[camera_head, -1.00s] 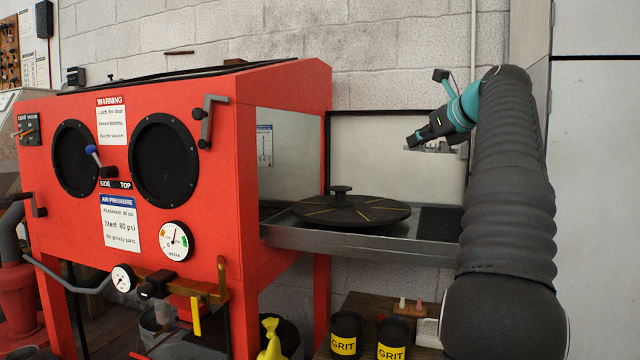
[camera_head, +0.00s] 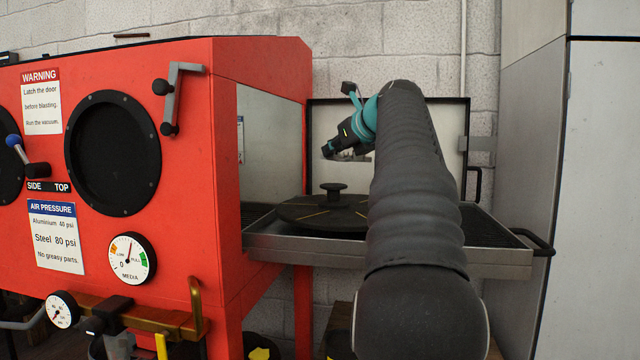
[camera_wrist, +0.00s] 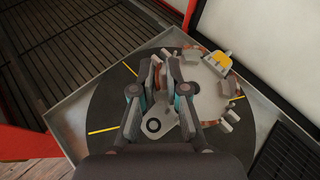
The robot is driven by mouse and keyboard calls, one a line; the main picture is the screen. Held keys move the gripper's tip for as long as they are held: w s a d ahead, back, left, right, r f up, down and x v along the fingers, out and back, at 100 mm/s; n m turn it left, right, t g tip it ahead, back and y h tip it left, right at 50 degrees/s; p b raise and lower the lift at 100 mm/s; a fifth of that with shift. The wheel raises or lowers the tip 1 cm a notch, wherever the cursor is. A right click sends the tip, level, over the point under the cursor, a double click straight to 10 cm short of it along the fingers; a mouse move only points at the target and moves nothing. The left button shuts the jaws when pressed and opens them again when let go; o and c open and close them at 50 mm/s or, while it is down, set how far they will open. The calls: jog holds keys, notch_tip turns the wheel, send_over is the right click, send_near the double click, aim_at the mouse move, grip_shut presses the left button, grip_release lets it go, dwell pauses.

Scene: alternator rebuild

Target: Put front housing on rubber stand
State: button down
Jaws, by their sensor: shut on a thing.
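My gripper (camera_head: 338,150) is high above the turntable (camera_head: 300,215), shut on the front housing (camera_head: 352,157). In the head view only a thin grey metal edge of the housing shows, below the fingers. In the wrist view the housing (camera_wrist: 210,98) is a grey ring with lugs, a hole and copper-coloured parts, and my gripper's fingers (camera_wrist: 160,92) grip its left side. A black flat-topped stub (camera_head: 333,190), apparently the rubber stand, rises from the turntable's centre, below the housing and apart from it. The stub is hidden in the wrist view.
The turntable lies on a metal tray (camera_head: 320,255) beside the red blasting cabinet (camera_head: 230,130). An open white panel (camera_head: 325,115) stands behind. A black handle (camera_head: 535,242) juts from the tray's right. A grey wall panel (camera_head: 605,180) is farther right. My arm hides the turntable's right part.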

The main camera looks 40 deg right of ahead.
jog(key=shift+w+a+f+b, duration=0.35)
jog(key=shift+a+f+b, duration=0.1)
jog(key=shift+f, duration=0.55)
jog(key=shift+w+a+f+b, duration=0.35)
jog(key=shift+f+b, duration=0.15)
jog(key=shift+f, duration=0.45)
jog(key=shift+w+a+f+b, duration=0.3)
jog(key=shift+a+f+b, duration=0.15)
jog(key=shift+f, duration=0.55)
jog(key=c, duration=1.2)
grip_release()
jog(key=shift+d, duration=0.1)
jog(key=v, duration=1.2)
jog(key=shift+p, duration=0.4)
jog(key=shift+r, duration=0.1)
